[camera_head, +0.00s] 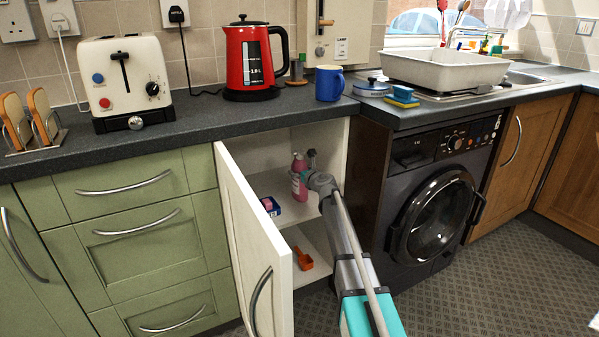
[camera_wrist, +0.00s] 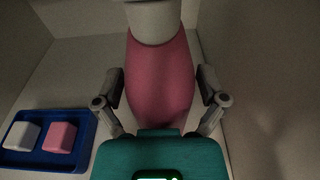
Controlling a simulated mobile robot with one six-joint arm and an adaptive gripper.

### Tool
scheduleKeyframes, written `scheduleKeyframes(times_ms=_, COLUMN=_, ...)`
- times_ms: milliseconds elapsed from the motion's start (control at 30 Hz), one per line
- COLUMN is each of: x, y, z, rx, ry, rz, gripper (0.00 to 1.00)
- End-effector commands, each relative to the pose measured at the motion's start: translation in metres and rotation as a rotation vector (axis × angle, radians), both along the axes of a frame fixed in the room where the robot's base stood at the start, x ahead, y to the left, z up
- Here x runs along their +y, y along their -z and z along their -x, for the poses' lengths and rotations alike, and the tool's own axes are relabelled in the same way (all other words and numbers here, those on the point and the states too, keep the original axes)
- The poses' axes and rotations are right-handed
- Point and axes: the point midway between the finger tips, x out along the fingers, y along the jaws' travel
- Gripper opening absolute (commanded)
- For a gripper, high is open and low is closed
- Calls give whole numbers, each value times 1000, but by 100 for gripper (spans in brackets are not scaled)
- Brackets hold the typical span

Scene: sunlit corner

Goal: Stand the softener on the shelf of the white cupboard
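The softener is a pink bottle (camera_head: 299,178) inside the white cupboard (camera_head: 258,235), upright at the upper shelf (camera_head: 285,213). In the wrist view the bottle (camera_wrist: 160,75) fills the middle, with a pale band at the top. My gripper (camera_wrist: 161,82) has one finger against each side of the bottle and looks shut on it. In the head view my gripper (camera_head: 316,182) reaches in from the right of the opening. Whether the bottle's base rests on the shelf I cannot tell.
The cupboard door stands open at the left of the opening. A blue tray (camera_wrist: 87,148) with a white and a pink block lies left of the bottle. An orange scoop (camera_head: 302,259) lies on the lower level. A dark washing machine (camera_head: 430,215) stands to the right.

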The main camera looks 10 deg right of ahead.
Motion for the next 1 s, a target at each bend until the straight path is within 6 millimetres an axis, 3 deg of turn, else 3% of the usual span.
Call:
scheduleKeyframes(times_ms=567, x=-1, y=-3, z=1, rx=0, ry=1, rz=0, gripper=100)
scheduleKeyframes(times_ms=1000, x=-18, y=-12, z=58, rx=0, ry=2, rz=0, gripper=100)
